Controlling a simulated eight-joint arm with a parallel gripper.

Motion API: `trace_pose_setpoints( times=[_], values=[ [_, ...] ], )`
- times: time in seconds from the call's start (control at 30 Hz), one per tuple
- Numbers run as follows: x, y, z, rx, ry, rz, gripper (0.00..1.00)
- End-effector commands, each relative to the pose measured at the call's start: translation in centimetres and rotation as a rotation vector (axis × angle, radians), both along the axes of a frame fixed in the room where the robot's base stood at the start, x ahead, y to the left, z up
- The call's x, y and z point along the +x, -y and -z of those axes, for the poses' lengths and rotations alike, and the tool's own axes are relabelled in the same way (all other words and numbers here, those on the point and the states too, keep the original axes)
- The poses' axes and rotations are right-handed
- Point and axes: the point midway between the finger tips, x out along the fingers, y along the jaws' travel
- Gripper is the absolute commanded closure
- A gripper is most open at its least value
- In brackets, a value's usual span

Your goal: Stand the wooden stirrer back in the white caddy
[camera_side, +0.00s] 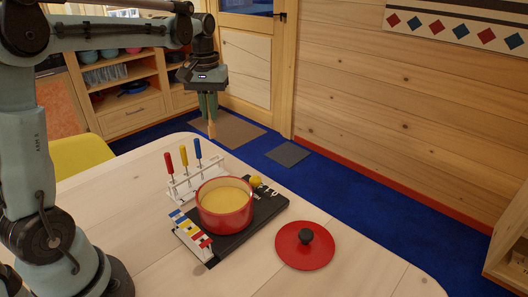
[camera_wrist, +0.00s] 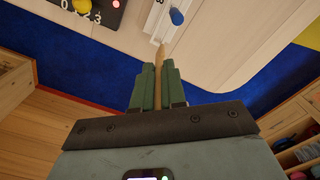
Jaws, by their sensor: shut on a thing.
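My gripper (camera_side: 208,113) is shut on the wooden stirrer (camera_side: 212,128), high above the far left edge of the table. The stirrer points down out of the fingers in the side view. In the wrist view the stirrer (camera_wrist: 160,56) shows as a tan stick between the green fingertips (camera_wrist: 158,72); its upper part is hidden by the gripper. The white caddy (camera_side: 188,190) stands on the table, below and left of the gripper in the side view, with red, yellow and blue handles upright in it. Part of the caddy (camera_wrist: 155,18) shows in the wrist view beside a blue handle (camera_wrist: 176,17).
A red pot (camera_side: 225,217) of yellow contents stands on a black base (camera_side: 262,212) right of the caddy. A red lid (camera_side: 304,247) lies at the right. A white rack with coloured pieces (camera_side: 190,234) is at the front left. Bare table surrounds them.

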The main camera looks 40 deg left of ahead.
Motion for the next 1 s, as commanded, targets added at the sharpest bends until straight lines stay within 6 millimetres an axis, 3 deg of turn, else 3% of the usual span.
trace_pose_setpoints(
  times=[0.5, 1.0],
  values=[
    [0.0, 0.0, 4.2, 0.0, 0.0, 0.0, 1.0],
    [0.0, 0.0, 5.2, 0.0, 0.0, 0.0, 1.0]
  ],
)
